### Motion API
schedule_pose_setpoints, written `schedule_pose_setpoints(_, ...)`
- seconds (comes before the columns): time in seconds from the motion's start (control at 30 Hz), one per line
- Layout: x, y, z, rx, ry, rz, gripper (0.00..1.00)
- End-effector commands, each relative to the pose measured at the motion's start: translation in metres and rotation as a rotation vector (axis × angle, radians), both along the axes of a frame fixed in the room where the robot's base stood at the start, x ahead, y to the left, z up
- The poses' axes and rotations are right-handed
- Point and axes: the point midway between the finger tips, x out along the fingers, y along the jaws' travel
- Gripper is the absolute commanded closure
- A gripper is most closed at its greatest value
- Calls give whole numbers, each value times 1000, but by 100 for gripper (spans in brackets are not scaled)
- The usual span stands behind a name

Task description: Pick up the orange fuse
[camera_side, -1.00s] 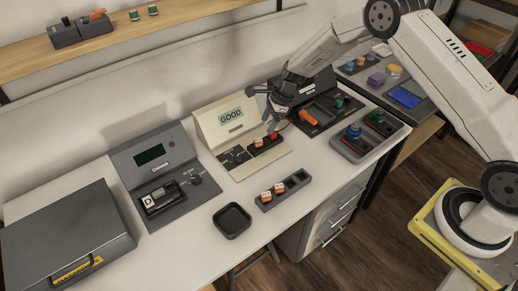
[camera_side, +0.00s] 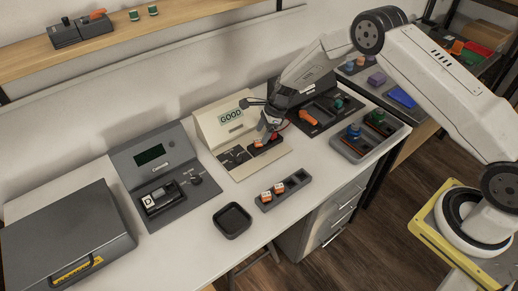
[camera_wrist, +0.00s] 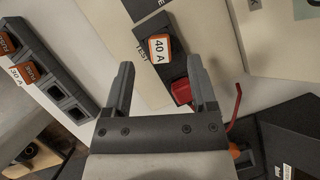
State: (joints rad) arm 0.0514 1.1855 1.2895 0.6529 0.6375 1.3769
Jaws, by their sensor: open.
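An orange fuse labelled 40 A (camera_wrist: 161,47) sits in the dark test block of the cream tester. In the side view this orange fuse (camera_side: 258,143) is partly covered by my gripper (camera_side: 268,133). In the wrist view my gripper (camera_wrist: 161,66) is open and empty, with the fuse just beyond and between its fingertips. I cannot tell the height of the fingertips above it. Two more orange fuses (camera_side: 265,195) (camera_side: 279,188) sit in a grey slotted holder (camera_side: 292,186) in front of the tester.
The cream tester (camera_side: 218,118) shows GOOD on its screen. A red part (camera_wrist: 181,92) is beside the fuse, between my fingers. A black tray (camera_side: 232,220) and a grey tester (camera_side: 148,165) are to the left. A dark unit with an orange handle (camera_side: 308,117) is at right.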

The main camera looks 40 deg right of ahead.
Motion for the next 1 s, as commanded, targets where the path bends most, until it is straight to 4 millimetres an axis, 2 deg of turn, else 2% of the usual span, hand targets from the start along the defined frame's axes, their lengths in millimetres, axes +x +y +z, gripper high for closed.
schedule_pose_setpoints(0.3,4,11,-28,-1,-1,-2,26)
schedule_pose_setpoints(0.9,5,12,-30,-1,-1,-2,26)
schedule_pose_setpoints(0.97,5,12,-30,-1,-1,-2,46)
schedule_pose_setpoints(1.0,5,12,-30,-1,-1,-2,58)
